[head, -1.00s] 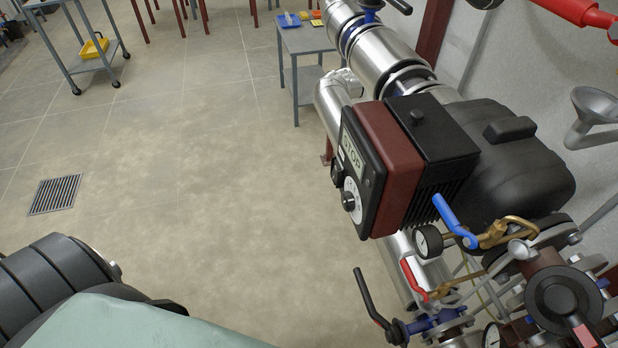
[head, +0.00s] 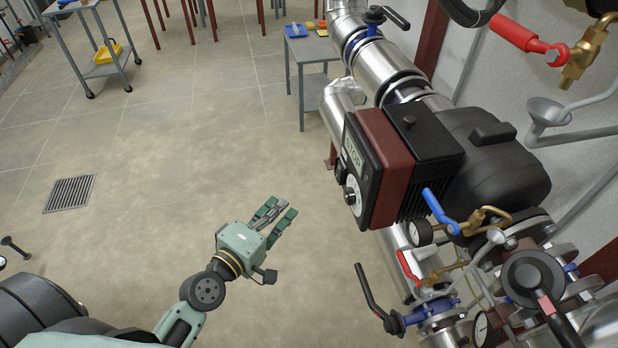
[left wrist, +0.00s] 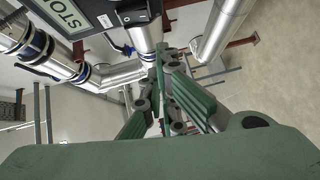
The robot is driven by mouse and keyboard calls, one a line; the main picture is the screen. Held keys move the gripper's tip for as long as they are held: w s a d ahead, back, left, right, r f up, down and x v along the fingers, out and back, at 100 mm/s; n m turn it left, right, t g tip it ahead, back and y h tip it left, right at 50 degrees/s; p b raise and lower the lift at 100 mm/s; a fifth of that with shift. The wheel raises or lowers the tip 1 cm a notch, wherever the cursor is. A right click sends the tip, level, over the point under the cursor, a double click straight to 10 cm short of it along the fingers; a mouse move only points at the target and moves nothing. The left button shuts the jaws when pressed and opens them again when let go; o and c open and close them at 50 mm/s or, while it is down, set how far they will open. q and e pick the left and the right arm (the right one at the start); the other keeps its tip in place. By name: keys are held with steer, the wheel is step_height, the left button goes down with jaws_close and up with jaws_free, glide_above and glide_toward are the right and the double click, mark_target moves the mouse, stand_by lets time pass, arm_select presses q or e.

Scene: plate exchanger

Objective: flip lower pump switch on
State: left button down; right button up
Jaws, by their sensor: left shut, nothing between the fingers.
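The pump's control box (head: 383,165) has a red-brown body and a dark front panel with a STOP label. A round dial with a dark switch knob (head: 350,195) sits on that panel. In the left wrist view the STOP label (left wrist: 68,14) shows at the top left, with a dark switch (left wrist: 132,12) beside it. My left gripper (head: 285,208) is shut and empty, over open floor to the left of the panel and apart from it. Its green fingers (left wrist: 166,85) also show in the left wrist view. My right gripper is not in view.
Below the box are a blue lever (head: 440,212), a red lever (head: 409,270) and a black valve handle (head: 370,292) sticking out leftward. Steel pipes run above and behind. A grey table (head: 305,65) stands at the back.

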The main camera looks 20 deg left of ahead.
mark_target(339, 171)
arm_select(q)
step_height(339, 171, up, 2)
steer(key=shift+t, duration=0.3)
steer(key=d+p+x, duration=0.2)
steer(key=p+x, duration=0.1)
steer(key=x, duration=0.9)
steer(key=shift+d+f, duration=0.25)
steer(key=shift+d, duration=0.2)
